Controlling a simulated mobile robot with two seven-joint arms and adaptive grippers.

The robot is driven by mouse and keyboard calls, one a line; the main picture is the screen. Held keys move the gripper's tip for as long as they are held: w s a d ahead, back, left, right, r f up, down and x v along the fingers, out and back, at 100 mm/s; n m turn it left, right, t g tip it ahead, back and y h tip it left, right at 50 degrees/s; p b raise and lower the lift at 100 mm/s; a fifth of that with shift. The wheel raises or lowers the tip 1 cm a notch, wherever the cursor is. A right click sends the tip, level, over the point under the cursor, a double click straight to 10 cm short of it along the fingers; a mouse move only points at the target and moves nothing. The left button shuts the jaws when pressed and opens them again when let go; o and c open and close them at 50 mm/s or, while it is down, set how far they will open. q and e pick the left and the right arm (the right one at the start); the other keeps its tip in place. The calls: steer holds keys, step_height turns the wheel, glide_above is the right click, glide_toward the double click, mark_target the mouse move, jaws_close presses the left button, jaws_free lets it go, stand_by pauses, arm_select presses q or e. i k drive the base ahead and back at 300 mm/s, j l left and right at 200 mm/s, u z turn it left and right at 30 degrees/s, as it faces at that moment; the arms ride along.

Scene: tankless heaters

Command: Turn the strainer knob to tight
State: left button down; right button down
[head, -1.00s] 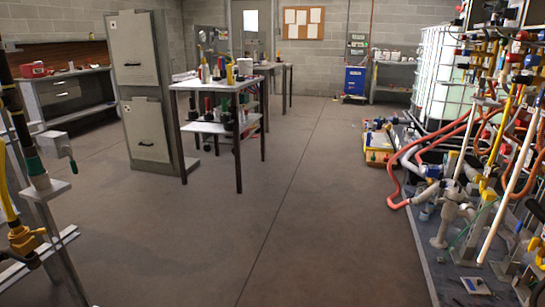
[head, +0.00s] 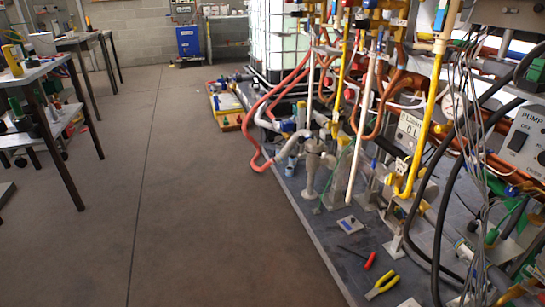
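I cannot pick out the strainer knob with certainty among the crowded pipework on the right of the head view. A grey pipe fitting (head: 314,163) stands upright on the dark base plate (head: 330,233), with a white pipe (head: 362,125) beside it. I cannot read any tight marking. Neither of my grippers is in view.
Yellow-handled pliers (head: 382,287) and a red-handled screwdriver (head: 369,261) lie on the plate. Black hoses (head: 443,215) and grey wires hang at right near a pump switch box (head: 527,143). A table (head: 45,73) stands left. The floor (head: 165,190) between is clear.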

mark_target(301, 138)
steer(key=i+j+z, duration=0.35)
steer(key=i+z, duration=0.15)
steer(key=i+j+z, duration=0.15)
steer(key=z, duration=0.35)
steer(key=i+j+z, duration=0.1)
steer(key=j+z, duration=0.35)
steer(key=i+j+z, duration=0.1)
steer(key=j+z, duration=0.25)
steer(key=j, duration=0.75)
